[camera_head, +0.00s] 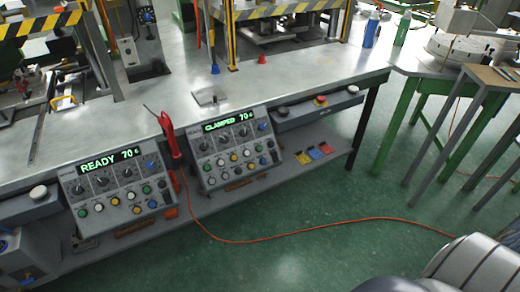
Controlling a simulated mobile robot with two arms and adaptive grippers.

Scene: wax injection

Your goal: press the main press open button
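Two grey control panels hang at the front edge of the metal workbench. The left panel (118,186) reads "READY 70 c" in green; the right panel (233,147) reads "CLAMPED 70 c". Each has black knobs above rows of small coloured buttons in green, white, yellow, red and blue. The button labels are too small to read, so I cannot tell which is the open button. A press (285,30) with yellow-black striped bars stands behind the right panel. Neither gripper is in view.
A grey bar (318,108) right of the panels carries a red-topped button (320,101) between two others. A red tool (170,135) hangs between the panels. An orange cable (300,233) crosses the green floor. A green-legged table stands right.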

